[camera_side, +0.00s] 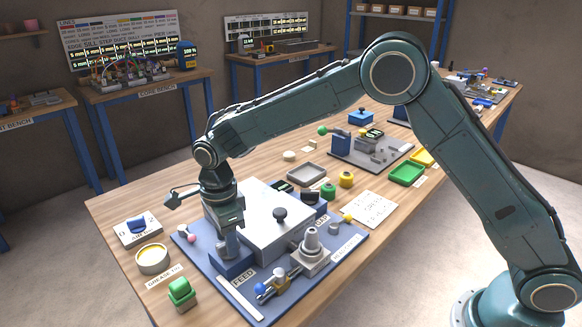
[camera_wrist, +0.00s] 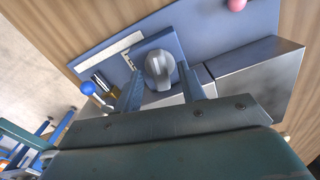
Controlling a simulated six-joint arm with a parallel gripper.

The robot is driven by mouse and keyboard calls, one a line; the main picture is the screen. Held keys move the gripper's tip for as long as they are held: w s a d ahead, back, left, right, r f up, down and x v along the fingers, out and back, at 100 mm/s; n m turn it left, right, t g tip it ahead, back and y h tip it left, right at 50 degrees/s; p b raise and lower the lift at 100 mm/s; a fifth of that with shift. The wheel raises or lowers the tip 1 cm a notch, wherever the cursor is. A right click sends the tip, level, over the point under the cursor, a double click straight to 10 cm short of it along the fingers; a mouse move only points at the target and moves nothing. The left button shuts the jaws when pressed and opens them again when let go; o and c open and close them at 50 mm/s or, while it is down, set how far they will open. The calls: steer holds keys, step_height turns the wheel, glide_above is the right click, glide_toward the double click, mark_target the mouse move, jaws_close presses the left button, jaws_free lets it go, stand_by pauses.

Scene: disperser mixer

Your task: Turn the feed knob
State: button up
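The feed knob is a grey round knob with a raised ridge; in the wrist view the knob (camera_wrist: 159,68) sits on a blue block between my two fingertips. In the side view the blue block (camera_side: 232,266) stands beside the FEED label (camera_side: 243,279), and the knob (camera_side: 231,243) shows just under my gripper (camera_side: 229,228). My gripper points down over the knob. In the wrist view my gripper (camera_wrist: 160,88) is open, one finger on each side of the knob, with a gap visible. I cannot tell how far down the fingers reach beside the knob.
A grey stepped fitting (camera_side: 311,244) and a blue-balled lever (camera_side: 261,288) are to the right. A pink ball (camera_side: 191,238) is at left.

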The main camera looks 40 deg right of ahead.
steer(key=shift+r, duration=0.1)
step_height(320, 180, up, 14)
steer(key=shift+f, duration=0.2)
stand_by(0.5)
